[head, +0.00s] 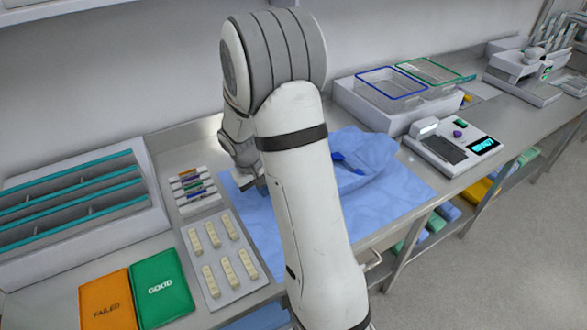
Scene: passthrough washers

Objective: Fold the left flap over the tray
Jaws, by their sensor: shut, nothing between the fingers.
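A blue wrap sheet (398,198) lies spread on the metal bench, showing on both sides of my arm. On its right part the cloth is raised and folded around a tray-like shape, with a darker blue piece (350,163) on top. The tray itself is not clearly visible under the cloth and behind my arm. The left part of the sheet (262,228) lies mostly flat; my arm hides its middle. My gripper (262,186) is shut and empty, low over the left part of the sheet, partly hidden by my arm. I cannot tell whether it touches the cloth.
Left of the sheet are a rack of small coloured items (192,190) and a tray of cream blocks (222,262). Orange (107,302) and green (161,285) pads lie front left. A scale-like device (453,148) and wire-rimmed baskets (392,88) stand to the right.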

